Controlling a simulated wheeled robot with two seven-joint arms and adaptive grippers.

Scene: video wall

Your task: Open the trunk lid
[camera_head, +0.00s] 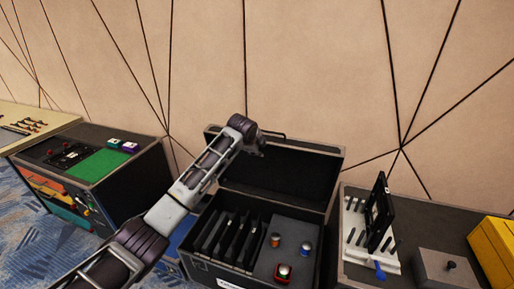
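The trunk (318,262) is a black case in the lower middle of the head view. Its lid (275,173) stands raised at the back, tilted up near the wall, so the inside shows. My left arm comes in from the lower left and crosses in front of the trunk's left side and part of the lid. My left gripper (262,142) is at the lid's upper edge, left of its middle. Its fingers are small and dark, so I cannot tell whether they are open or touch the lid. My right gripper is not in view.
Left is a case with a green mat (100,164). Right, a dark table (415,215) bears a white rack (355,232) and yellow box (494,252). A wall stands behind.

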